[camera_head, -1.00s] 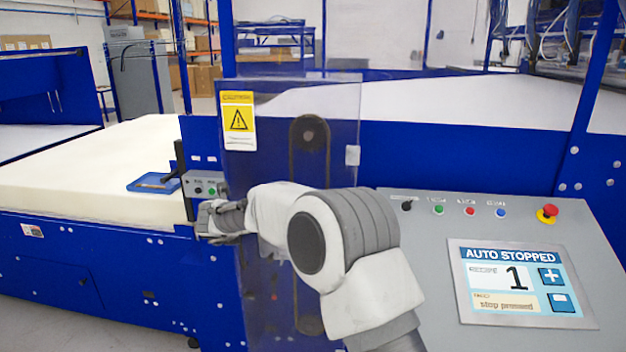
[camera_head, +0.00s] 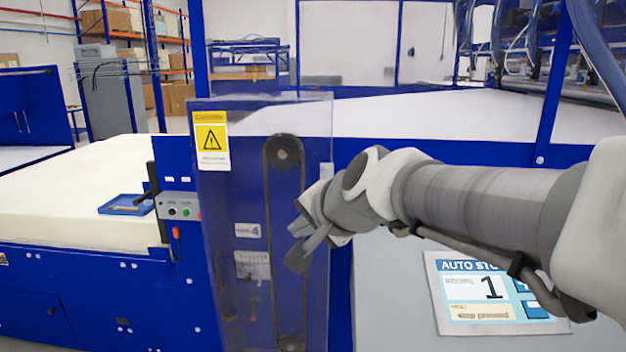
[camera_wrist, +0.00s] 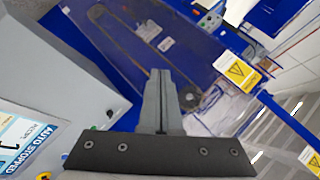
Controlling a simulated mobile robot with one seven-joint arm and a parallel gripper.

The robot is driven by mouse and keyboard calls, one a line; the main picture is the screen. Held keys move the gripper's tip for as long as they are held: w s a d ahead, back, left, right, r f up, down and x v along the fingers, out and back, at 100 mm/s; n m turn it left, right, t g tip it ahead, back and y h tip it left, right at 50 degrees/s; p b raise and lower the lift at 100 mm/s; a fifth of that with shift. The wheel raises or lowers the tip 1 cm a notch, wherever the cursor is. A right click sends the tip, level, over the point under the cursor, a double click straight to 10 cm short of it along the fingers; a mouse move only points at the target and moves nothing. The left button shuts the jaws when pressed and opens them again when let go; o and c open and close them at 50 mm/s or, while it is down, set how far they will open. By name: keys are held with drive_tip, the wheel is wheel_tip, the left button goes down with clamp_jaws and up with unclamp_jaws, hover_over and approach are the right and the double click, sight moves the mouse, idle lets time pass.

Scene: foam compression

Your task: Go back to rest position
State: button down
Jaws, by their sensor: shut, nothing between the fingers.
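My gripper (camera_head: 303,250) hangs in front of the clear guard door, left of the control panel, in the head view. In the wrist view my gripper (camera_wrist: 160,78) shows its grey fingers together with nothing between them. My arm reaches in from the right edge of the head view and covers much of the control panel (camera_head: 385,270). The panel's screen (camera_head: 470,310) shows "AUTO STO…" and the number 1, partly hidden by my arm.
The guard door (camera_head: 225,215) with a yellow caution label stands close to my gripper. A small button box (camera_head: 178,205), a blue tray (camera_head: 126,204) and a cream foam block (camera_head: 60,190) lie to the left. The wrist view shows the panel (camera_wrist: 60,80) at left.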

drive_tip(key=s+d+f+n+g+h, duration=0.2)
drive_tip(key=s+d+f, duration=0.3)
drive_tip(key=s+d, duration=0.3)
drive_tip(key=s+d+f+n+g+h, duration=0.1)
drive_tip(key=s+d+f+n+h, duration=0.2)
drive_tip(key=s+d+f+n, duration=0.2)
drive_tip(key=s+d, duration=0.3)
drive_tip(key=s, duration=0.3)
drive_tip(key=shift+s+g, duration=0.35)
drive_tip(key=shift+g, duration=0.05)
drive_tip(key=shift+r, duration=0.1)
